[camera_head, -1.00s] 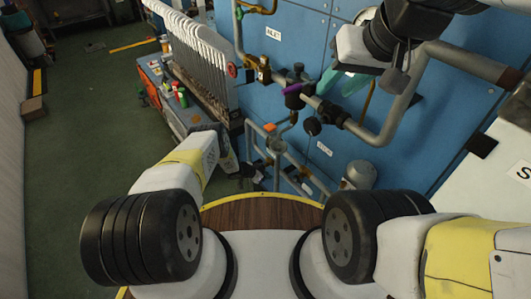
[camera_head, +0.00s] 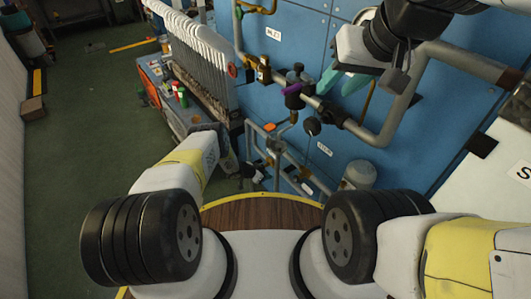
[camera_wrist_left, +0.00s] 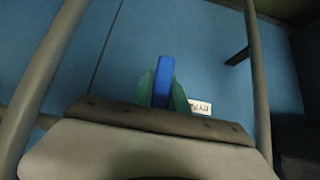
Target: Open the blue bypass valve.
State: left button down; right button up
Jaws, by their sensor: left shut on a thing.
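The blue bypass valve handle (camera_wrist_left: 164,78) is a flat blue bar standing up in the middle of the left wrist view. My left gripper (camera_wrist_left: 163,92) has its teal fingers on either side of this bar and is shut on it. A white label (camera_wrist_left: 200,107), partly covered, sits just right of the fingers. In the head view my left forearm (camera_head: 180,172) hides most of the left gripper and the blue handle cannot be made out. My right gripper (camera_head: 341,82) is at the upper right, its teal fingers apart in front of the blue panel, near the pipes.
Grey pipes (camera_head: 408,100) run across the blue panel (camera_head: 445,140). A purple-marked valve (camera_head: 294,90) and a black round knob (camera_head: 312,126) stick out near my right gripper. Green floor (camera_head: 80,150) is open further left.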

pick_arm(q)
jog(key=shift+w+a, duration=0.1)
jog(key=shift+w+a+r+m+t+y, duration=0.3)
jog(key=shift+w+a+m+t+y, duration=0.4)
jog(key=shift+t, duration=0.45)
jog(key=shift+w+a+r+m+t+y, duration=0.4)
jog(key=shift+w+m+t+y, duration=0.35)
jog(key=shift+t, duration=0.4)
jog(key=shift+w+a, duration=0.1)
jog(key=c, duration=1.3)
grip_release()
jog(key=v, duration=0.7)
jog(key=shift+s+r, duration=0.15)
jog(key=shift+s, duration=0.15)
